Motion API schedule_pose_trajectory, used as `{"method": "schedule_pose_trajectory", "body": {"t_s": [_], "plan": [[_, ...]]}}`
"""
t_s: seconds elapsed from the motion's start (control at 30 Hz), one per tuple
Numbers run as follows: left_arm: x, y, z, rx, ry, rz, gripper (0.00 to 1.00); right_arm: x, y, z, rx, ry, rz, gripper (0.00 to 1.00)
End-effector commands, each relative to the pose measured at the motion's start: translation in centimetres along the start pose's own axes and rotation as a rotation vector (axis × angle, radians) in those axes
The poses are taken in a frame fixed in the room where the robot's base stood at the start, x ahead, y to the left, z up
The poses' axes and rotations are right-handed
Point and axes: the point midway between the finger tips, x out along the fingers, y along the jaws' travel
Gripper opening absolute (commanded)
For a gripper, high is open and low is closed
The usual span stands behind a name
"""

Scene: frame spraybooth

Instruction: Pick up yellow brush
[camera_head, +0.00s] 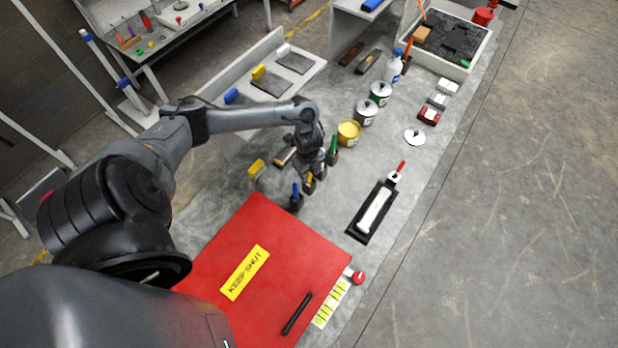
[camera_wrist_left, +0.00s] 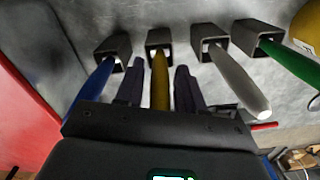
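The yellow brush (camera_wrist_left: 160,78) shows in the left wrist view as a yellow handle in a dark square holder (camera_wrist_left: 159,40). In the head view a little of its yellow (camera_head: 310,181) shows below my gripper. My left gripper (camera_wrist_left: 158,88) is open, with one dark finger on each side of the yellow handle. Gaps show between the handle and both fingers. In the head view this gripper (camera_head: 308,172) is over the row of holders. My right gripper is not in view.
Blue (camera_wrist_left: 92,88), white (camera_wrist_left: 240,82) and green (camera_wrist_left: 288,62) handles stand in neighbouring holders close by. A red panel (camera_head: 260,245) lies in front. A yellow can (camera_head: 348,133) and a black tray (camera_head: 372,212) are to the right.

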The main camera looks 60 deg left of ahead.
Motion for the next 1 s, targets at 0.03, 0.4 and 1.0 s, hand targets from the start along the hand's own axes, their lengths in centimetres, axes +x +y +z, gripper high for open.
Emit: {"method": "schedule_pose_trajectory", "body": {"t_s": [0.03, 0.4, 1.0], "plan": [[0.0, 0.0, 0.0, 0.000, 0.000, 0.000, 0.30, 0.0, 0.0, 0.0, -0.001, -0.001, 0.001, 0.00], [-0.1, 0.0, 0.0, 0.000, 0.000, -0.001, 0.00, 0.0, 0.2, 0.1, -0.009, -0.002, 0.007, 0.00], [-6.6, -0.2, 0.1, 0.003, -0.002, -0.006, 0.00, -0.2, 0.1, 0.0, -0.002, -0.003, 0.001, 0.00]]}}
